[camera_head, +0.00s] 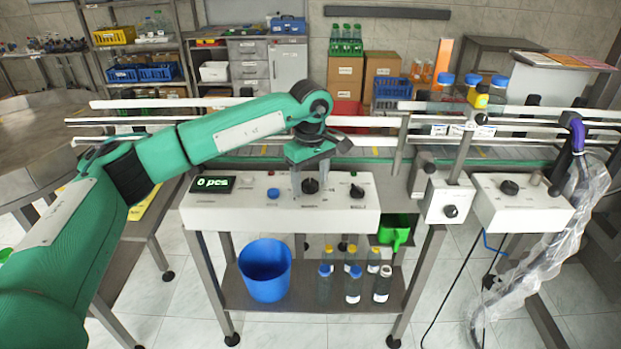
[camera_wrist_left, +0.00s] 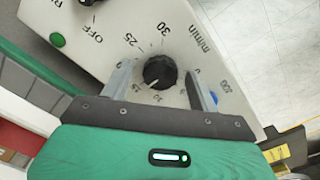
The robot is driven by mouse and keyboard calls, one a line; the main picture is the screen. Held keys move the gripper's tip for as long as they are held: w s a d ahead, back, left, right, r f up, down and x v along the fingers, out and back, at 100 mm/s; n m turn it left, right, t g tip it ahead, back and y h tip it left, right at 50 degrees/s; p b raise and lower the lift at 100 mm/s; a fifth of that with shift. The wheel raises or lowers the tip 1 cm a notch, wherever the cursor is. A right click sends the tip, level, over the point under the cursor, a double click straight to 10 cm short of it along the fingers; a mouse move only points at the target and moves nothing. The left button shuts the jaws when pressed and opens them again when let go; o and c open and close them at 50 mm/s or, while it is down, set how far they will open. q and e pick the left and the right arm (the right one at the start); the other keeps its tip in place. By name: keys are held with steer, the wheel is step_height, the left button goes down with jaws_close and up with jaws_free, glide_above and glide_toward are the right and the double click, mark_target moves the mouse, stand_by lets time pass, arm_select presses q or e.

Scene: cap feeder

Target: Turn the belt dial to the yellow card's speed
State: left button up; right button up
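The belt dial (camera_wrist_left: 160,72) is a round black knob on a white panel, with numbers around it and "m/min" printed beside it. 25 and 30 are readable; the numbers nearest my gripper are small and unclear. Its white pointer mark faces down and left in the left wrist view. My left gripper (camera_wrist_left: 163,85) is open, with one finger on each side of the dial; I cannot tell if they touch it. In the head view my left gripper (camera_head: 310,178) reaches down over the dial (camera_head: 310,186). I cannot make out a yellow card with a speed.
Below are a blue bucket (camera_head: 265,270) and several bottles (camera_head: 353,284). Conveyor rails run behind. A second control box (camera_head: 520,213) stands right.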

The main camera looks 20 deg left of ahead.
mark_target(311, 183)
arm_select(q)
step_height(311, 183, up, 14)
steer(key=b, duration=0.1)
steer(key=shift+f, duration=0.15)
arm_select(e)
steer(key=w+r, duration=0.1)
steer(key=r, duration=0.1)
steer(key=shift+w+a+r, duration=0.3)
steer(key=shift+w+a, duration=0.05)
steer(key=shift+w, duration=0.05)
steer(key=shift+w, duration=0.1)
